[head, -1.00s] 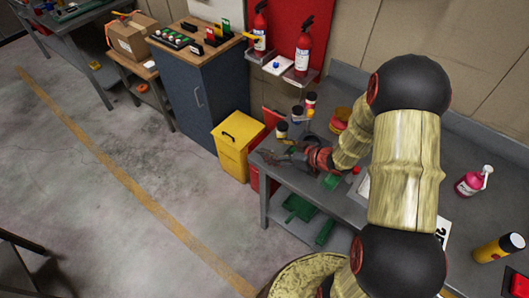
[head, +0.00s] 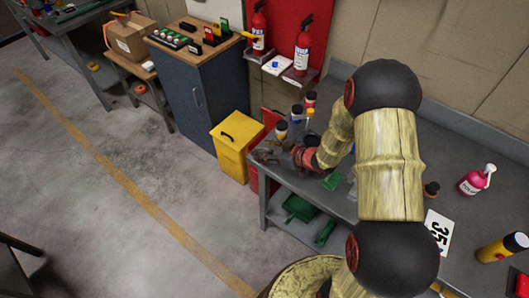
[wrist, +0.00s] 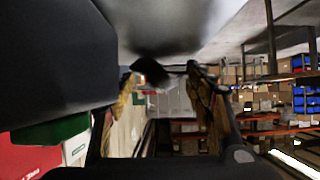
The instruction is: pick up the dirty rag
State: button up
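My gripper (head: 268,155) reaches over the left end of the grey workbench (head: 277,207) in the head view, low and pointing left. In the wrist view my gripper (wrist: 168,75) shows two brownish fingers standing apart, with the background visible between them. A dark, blurred shape (wrist: 150,70) shows near the fingertips; I cannot tell what it is. I cannot make out the dirty rag for certain in either view. My arm covers part of the bench top.
A yellow bin (head: 238,142) stands left of the bench. Small bottles (head: 297,114) stand behind my gripper. A pink spray bottle (head: 474,181), a number card (head: 438,229) and a yellow-black can (head: 500,248) are at the right. The floor at the left is open.

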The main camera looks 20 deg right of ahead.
jog(key=c, duration=0.8)
jog(key=shift+r, duration=0.1)
